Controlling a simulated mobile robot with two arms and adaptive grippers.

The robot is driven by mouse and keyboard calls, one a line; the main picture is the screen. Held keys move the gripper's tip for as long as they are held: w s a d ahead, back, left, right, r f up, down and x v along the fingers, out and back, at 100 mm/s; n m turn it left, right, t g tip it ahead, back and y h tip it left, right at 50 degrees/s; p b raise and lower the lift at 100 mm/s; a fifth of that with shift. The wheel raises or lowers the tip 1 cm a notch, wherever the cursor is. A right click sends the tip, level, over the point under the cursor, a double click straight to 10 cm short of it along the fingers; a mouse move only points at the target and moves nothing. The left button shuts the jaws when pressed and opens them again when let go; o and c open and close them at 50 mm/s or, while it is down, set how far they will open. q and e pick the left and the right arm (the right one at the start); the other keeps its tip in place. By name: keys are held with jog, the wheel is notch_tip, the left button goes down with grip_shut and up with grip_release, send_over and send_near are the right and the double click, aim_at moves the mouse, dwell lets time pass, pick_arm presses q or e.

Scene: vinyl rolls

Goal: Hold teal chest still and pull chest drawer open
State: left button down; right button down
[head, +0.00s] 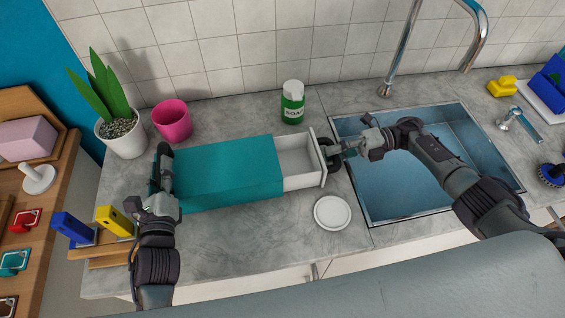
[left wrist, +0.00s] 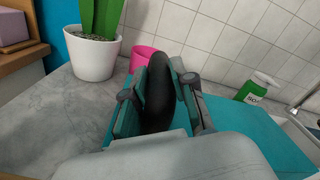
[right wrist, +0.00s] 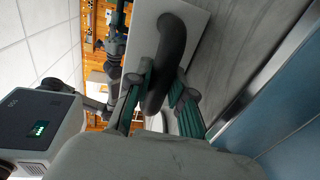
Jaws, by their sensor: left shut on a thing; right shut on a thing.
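The teal chest (head: 225,172) lies on the grey counter; its top also shows in the left wrist view (left wrist: 245,135). Its white drawer (head: 299,157) sticks out of the right end, partly open, and what I can see of its inside is empty. My left gripper (head: 163,168) is shut on the dark handle (left wrist: 159,92) at the chest's left end. My right gripper (head: 330,152) is shut on the dark drawer handle (right wrist: 168,60), in front of the white drawer front (right wrist: 190,25). The fingers partly cover both handles.
A green soap bottle (head: 292,103) stands behind the drawer, and a white round lid or dish (head: 332,212) lies in front. A pink pot (head: 173,121) and potted plant (head: 121,135) stand behind the chest. The sink (head: 400,190) lies right of the drawer, under my right arm.

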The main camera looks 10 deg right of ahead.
pick_arm(q)
jog(key=shift+f, duration=0.4)
pick_arm(e)
jog(key=shift+d, duration=1.95)
jog(key=c, duration=1)
grip_release()
jog(key=shift+c, duration=0.2)
pick_arm(q)
jog(key=shift+s, duration=0.1)
pick_arm(e)
jog(key=shift+w+d, duration=0.1)
jog(key=shift+d, duration=2.35)
pick_arm(q)
jog(key=shift+r, duration=0.3)
pick_arm(e)
jog(key=shift+r, duration=0.2)
pick_arm(q)
jog(key=c, duration=0.9)
grip_release()
jog(key=shift+r, duration=0.1)
pick_arm(e)
jog(key=shift+w, duration=0.1)
